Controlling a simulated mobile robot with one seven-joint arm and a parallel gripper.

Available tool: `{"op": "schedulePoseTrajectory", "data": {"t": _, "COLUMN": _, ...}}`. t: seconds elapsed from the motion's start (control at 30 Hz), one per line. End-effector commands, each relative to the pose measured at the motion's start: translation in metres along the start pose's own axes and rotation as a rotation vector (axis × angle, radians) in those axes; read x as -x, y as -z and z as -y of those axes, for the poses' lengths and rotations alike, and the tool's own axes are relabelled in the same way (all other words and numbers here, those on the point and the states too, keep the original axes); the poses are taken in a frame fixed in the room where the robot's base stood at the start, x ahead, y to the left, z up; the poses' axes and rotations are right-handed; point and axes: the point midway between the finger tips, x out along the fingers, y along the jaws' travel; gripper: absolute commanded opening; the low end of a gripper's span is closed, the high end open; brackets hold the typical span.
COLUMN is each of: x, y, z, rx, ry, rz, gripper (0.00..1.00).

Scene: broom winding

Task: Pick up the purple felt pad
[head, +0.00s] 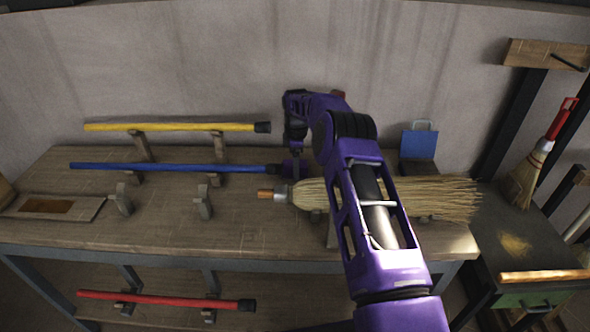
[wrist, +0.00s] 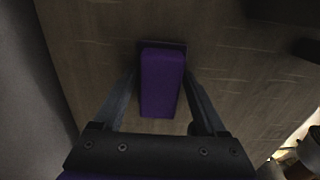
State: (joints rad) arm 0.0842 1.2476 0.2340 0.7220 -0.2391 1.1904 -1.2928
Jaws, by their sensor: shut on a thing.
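The purple felt pad (wrist: 161,85) shows in the wrist view as a small upright-looking rectangular block. It lies between the two fingers of my gripper (wrist: 160,72), which is shut on it. Wood-grained bench top shows behind the pad; I cannot tell whether the pad touches it. In the head view my gripper (head: 291,168) is over the bench, at the end of the blue handle and behind the broom. The pad cannot be told apart from my purple arm there.
A straw broom head (head: 450,198) lies across the bench (head: 150,232), partly hidden by my arm. Blue (head: 150,167) and yellow (head: 170,127) handles rest on wooden holders. A red handle (head: 160,298) is below. A blue bin-like object (head: 418,144) stands at the back right.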

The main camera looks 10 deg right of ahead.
Motion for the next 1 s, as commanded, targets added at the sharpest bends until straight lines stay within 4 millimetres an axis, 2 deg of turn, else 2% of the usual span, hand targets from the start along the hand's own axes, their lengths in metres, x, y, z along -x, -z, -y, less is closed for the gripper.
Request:
{"op": "schedulePoseTrajectory", "data": {"t": 0.27, "x": 0.002, "y": 0.000, "z": 0.000, "rx": 0.000, "ry": -0.001, "rz": 0.000, "gripper": 0.17}}
{"op": "schedulePoseTrajectory", "data": {"t": 0.43, "x": 0.021, "y": 0.000, "z": -0.001, "rx": 0.000, "ry": -0.003, "rz": -0.001, "gripper": 0.17}}
{"op": "schedulePoseTrajectory", "data": {"t": 0.57, "x": 0.051, "y": 0.000, "z": -0.001, "rx": 0.000, "ry": -0.005, "rz": -0.001, "gripper": 0.17}}
{"op": "schedulePoseTrajectory", "data": {"t": 0.8, "x": 0.118, "y": 0.000, "z": -0.001, "rx": 0.000, "ry": -0.005, "rz": -0.001, "gripper": 0.17}}
{"op": "schedulePoseTrajectory", "data": {"t": 1.0, "x": 0.160, "y": 0.000, "z": -0.001, "rx": -0.001, "ry": -0.003, "rz": -0.001, "gripper": 0.17}}
